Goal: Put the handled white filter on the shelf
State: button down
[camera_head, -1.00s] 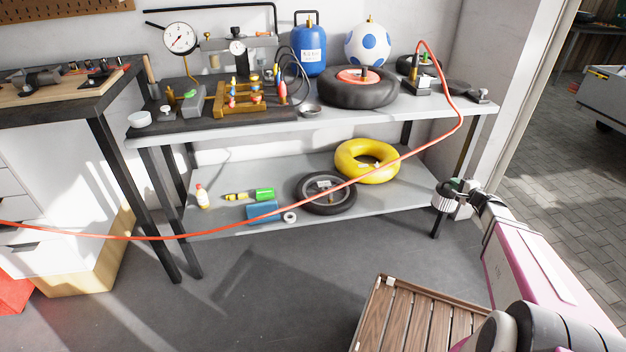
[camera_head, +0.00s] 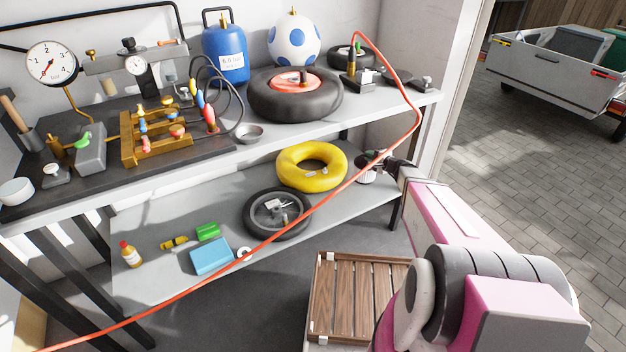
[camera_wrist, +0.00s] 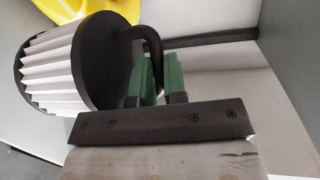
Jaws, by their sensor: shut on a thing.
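The handled white filter (camera_head: 366,174) is a pleated white cylinder with black ends. My gripper (camera_head: 381,158) is shut on it over the right end of the grey lower shelf (camera_head: 165,280). In the wrist view the filter (camera_wrist: 48,68) lies tilted on its side in the picture, with its black end plate facing the gripper. Its curved black handle (camera_wrist: 152,42) runs between the green finger pads of my gripper (camera_wrist: 155,78). I cannot tell whether the filter touches the shelf.
A red hose (camera_head: 330,195) hangs across the front. The upper bench top (camera_head: 345,115) is above, and a wooden crate (camera_head: 345,262) stands in front.

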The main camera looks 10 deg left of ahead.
jog(key=w+d+f, duration=0.6)
jog(key=d+f, duration=0.4)
jog(key=f, duration=0.1)
dwell(0.3)
jog(key=c, duration=1.2)
grip_release()
jog(key=shift+f, duration=0.1)
jog(key=shift+o, duration=0.2)
